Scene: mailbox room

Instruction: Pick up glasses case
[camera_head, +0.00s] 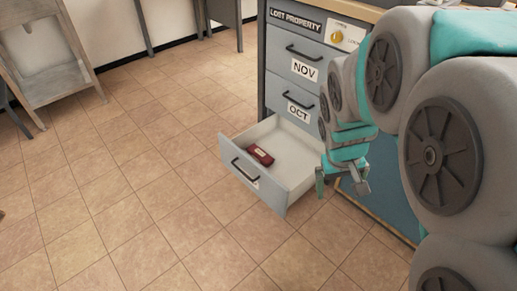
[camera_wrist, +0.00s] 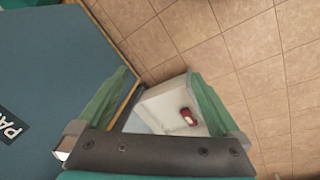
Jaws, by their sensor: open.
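The glasses case appears as a small dark red box (camera_head: 260,155) lying in the open bottom drawer (camera_head: 296,174), near the drawer's front left. In the wrist view the dark red case (camera_wrist: 187,116) lies in the white drawer (camera_wrist: 160,101), seen between my fingers and close to the right one. My gripper (camera_head: 343,188) is open and empty. It hangs just right of the open drawer, apart from the case. In the wrist view my gripper's two green fingers (camera_wrist: 162,85) are spread wide.
The grey cabinet has a "LOST PROPERTY" label (camera_head: 295,20) and shut drawers marked NOV (camera_head: 304,69) and OCT (camera_head: 299,112) above the open one. A blue panel (camera_wrist: 45,80) stands close on the left in the wrist view. The tiled floor (camera_head: 130,190) left of the drawer is clear.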

